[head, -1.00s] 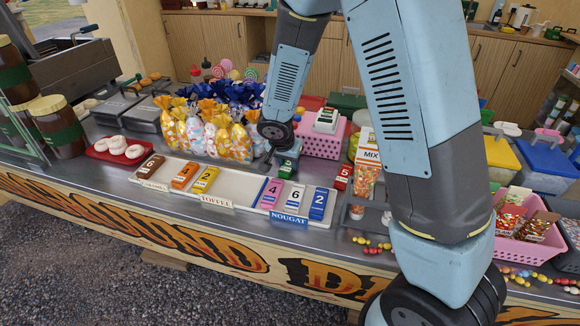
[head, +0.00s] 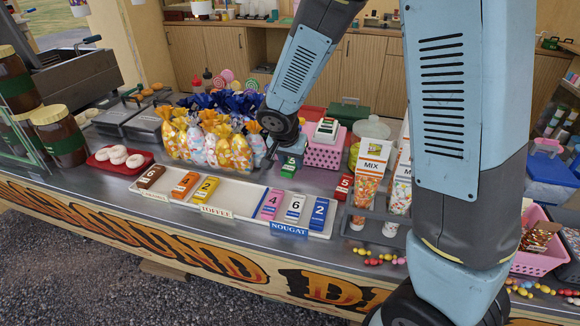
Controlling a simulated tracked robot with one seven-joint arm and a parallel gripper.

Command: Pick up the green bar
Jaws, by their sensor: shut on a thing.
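The green bar (head: 289,168) shows behind the right half of the white tray (head: 240,193), at the far end of my arm. My gripper (head: 288,160) is over the bar and shut on it. The arm's wrist hides most of the fingers and part of the bar. I cannot tell how far the bar is off the counter. A pink bar (head: 272,204), a white bar (head: 295,208) and a blue bar (head: 319,213) lie in the tray's right part.
Bagged sweets (head: 236,152) stand close to the left of my gripper. A pink basket (head: 323,154) stands to its right. A red bar (head: 343,187) lies on the counter nearby. Brown, orange and yellow bars (head: 206,189) lie in the tray's left part.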

